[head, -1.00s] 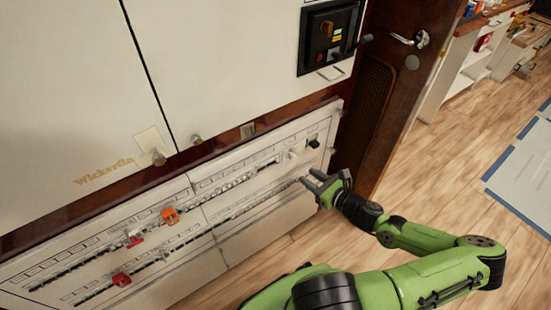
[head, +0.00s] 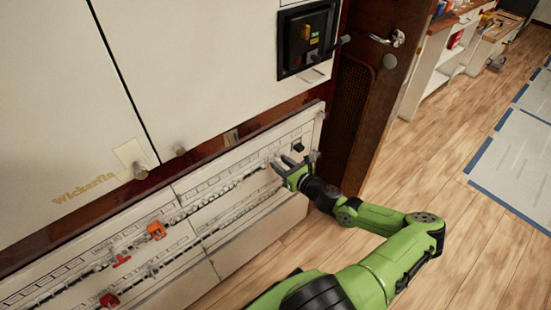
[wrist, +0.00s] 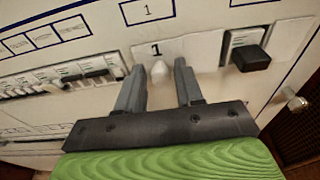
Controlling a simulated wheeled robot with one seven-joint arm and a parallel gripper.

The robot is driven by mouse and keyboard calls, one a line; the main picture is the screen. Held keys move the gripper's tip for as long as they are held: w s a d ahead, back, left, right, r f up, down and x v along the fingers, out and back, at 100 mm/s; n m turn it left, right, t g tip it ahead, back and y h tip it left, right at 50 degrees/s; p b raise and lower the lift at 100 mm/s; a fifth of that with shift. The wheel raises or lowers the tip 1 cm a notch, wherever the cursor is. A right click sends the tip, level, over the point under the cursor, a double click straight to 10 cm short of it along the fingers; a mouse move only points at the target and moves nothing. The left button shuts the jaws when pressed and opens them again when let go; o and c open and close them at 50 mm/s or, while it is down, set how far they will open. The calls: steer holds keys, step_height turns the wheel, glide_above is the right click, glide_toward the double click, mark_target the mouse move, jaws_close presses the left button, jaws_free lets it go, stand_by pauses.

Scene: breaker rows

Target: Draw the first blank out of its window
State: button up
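A pale blank (wrist: 178,49) marked "1" sits in the upper row of the breaker panel (head: 232,242). A small white knob (wrist: 160,72) stands out below its number. My gripper (wrist: 159,80) is open, with one finger on each side of the knob in the wrist view. A gap shows between the knob and each finger. In the head view my gripper (head: 282,164) is at the right end of the upper row and largely hides the blank.
A black breaker switch (wrist: 250,58) is right of the blank. Several dark switches (wrist: 100,75) line the row to the left. A metal knob (wrist: 297,103) protrudes at the panel's right edge. Red (head: 109,300) and orange (head: 156,231) clips sit farther left.

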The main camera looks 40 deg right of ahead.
jaws_close()
steer(key=shift+r+p, duration=0.15)
steer(key=shift+p, duration=0.2)
steer(key=shift+s, duration=0.1)
steer(key=s+p, duration=0.2)
steer(key=s, duration=0.8)
steer(key=shift+d+p, duration=0.15)
steer(key=shift+p, duration=0.15)
stand_by(0.7)
steer(key=shift+s, duration=0.15)
